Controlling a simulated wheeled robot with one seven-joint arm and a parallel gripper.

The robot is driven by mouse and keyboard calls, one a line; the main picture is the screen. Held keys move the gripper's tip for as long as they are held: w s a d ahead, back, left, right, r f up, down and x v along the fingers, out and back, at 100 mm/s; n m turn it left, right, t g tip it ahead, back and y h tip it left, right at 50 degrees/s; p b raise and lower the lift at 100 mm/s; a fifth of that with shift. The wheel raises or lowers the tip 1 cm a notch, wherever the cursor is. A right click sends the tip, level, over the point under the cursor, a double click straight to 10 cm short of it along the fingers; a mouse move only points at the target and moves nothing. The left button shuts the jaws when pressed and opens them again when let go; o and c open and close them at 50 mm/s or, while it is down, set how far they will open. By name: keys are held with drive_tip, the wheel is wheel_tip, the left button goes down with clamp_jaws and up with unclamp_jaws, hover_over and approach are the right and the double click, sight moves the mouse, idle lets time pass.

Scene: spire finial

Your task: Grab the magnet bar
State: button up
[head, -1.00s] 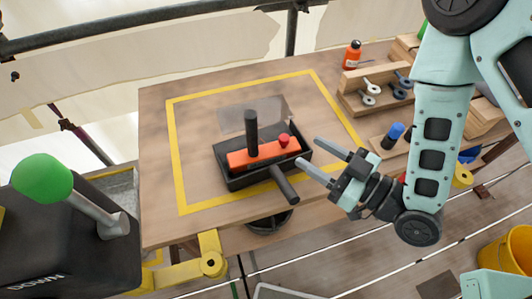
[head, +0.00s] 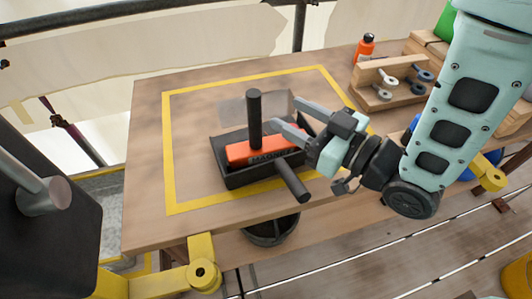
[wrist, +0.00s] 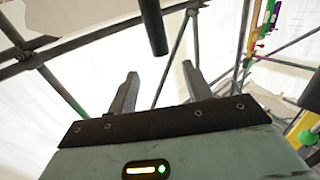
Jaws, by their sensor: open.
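The orange magnet bar (head: 240,153) lies in a black tray (head: 236,182) on the wooden table. A black upright post (head: 254,118) rises from it, and a second black handle (head: 293,183) sticks out toward the front right. My gripper (head: 284,115) is open and empty, its fingers pointing left over the right end of the bar. The fingers cover part of the bar, and its red knob is not visible now. In the wrist view my open fingers (wrist: 160,88) show with a dark post end (wrist: 154,30) beyond them; the bar is not seen there.
Yellow tape (head: 171,150) frames the work area on the table. A wooden rack (head: 377,98) with eye bolts and an orange bottle (head: 365,47) stand at the back right. A dark round bucket (head: 270,231) is below the front edge. Table space left of the tray is clear.

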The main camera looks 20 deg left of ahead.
sight(260, 98)
drive_tip(key=b+x, duration=0.4)
drive_tip(key=shift+w+a, duration=0.1)
drive_tip(key=shift+a, duration=0.05)
drive_tip(key=shift+p+x, duration=0.55)
drive_tip(key=shift+x, duration=2.1)
clamp_jaws()
